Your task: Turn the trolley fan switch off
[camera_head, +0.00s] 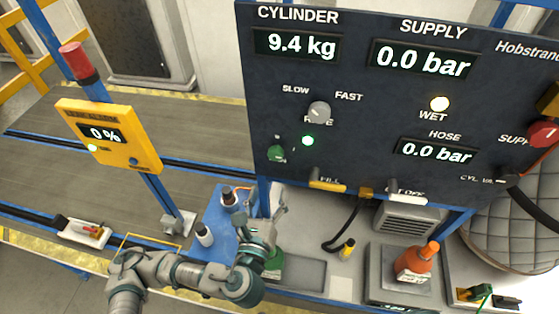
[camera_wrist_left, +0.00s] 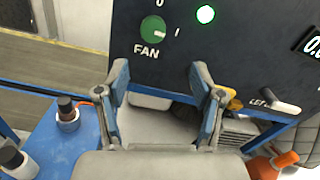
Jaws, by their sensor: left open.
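The fan switch is a round green knob (camera_head: 277,153) at the lower left of the dark panel. In the left wrist view the knob (camera_wrist_left: 153,29) sits above the word FAN, with 0 above it and I to its right. A green lamp (camera_wrist_left: 205,14) beside it is lit. My left gripper (camera_wrist_left: 159,78) is open, its two fingers spread below the knob and apart from it. In the head view my left gripper (camera_head: 274,203) is below the knob, partly hidden by its own wrist. My right gripper is not in view.
The panel (camera_head: 400,110) also carries a grey rate knob (camera_head: 319,111), a yellow FILL lever (camera_head: 327,185) and a white lever (camera_head: 408,198). Below are a blue trolley top (camera_head: 217,226) with small bottles and an orange bottle (camera_head: 416,262). A yellow meter box (camera_head: 108,135) stands left.

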